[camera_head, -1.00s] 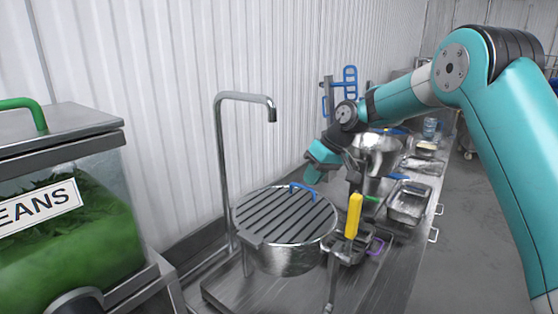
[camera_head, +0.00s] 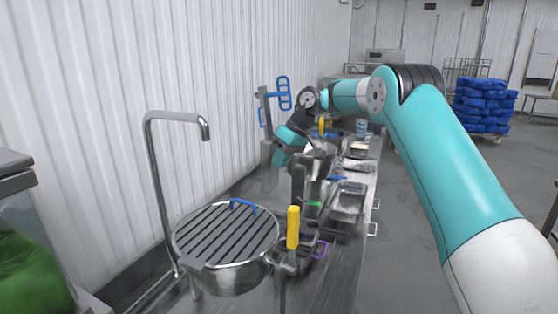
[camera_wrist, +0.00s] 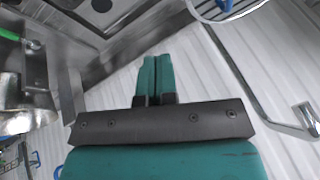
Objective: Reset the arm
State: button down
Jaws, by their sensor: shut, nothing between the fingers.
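My gripper (camera_wrist: 155,80) is shut and empty in the wrist view, its two teal fingers together in front of a white ribbed wall. In the head view my gripper (camera_head: 283,158) hangs at the end of my bent teal arm, above the far part of the steel counter and close to the wall. A steel pot behind it partly hides behind my wrist.
A round pot with a slatted lid (camera_head: 226,236) and blue handle stands in front, beside a tall faucet (camera_head: 158,180). A yellow-handled tool (camera_head: 293,228) and steel trays (camera_head: 347,202) line the counter. Blue sacks (camera_head: 485,105) are stacked beyond. The floor at right is clear.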

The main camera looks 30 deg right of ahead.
jog(key=s+a+n+g+b, duration=0.1)
jog(key=s+a+b, duration=0.6)
jog(key=s+a, duration=0.9)
jog(key=s+f+b, duration=0.2)
jog(key=s+f, duration=0.3)
jog(key=s, duration=0.8)
jog(key=s+a+f+n+g+b, duration=0.1)
jog(key=s+f+b, duration=0.2)
jog(key=s, duration=0.9)
notch_tip(320, 180, down, 2)
jog(key=shift+s+a+f+h, duration=0.1)
jog(key=shift+s+a+h, duration=0.05)
jog(key=shift+s+h, duration=0.2)
jog(key=c, duration=1.8)
grip_release()
jog(key=shift+c, duration=0.2)
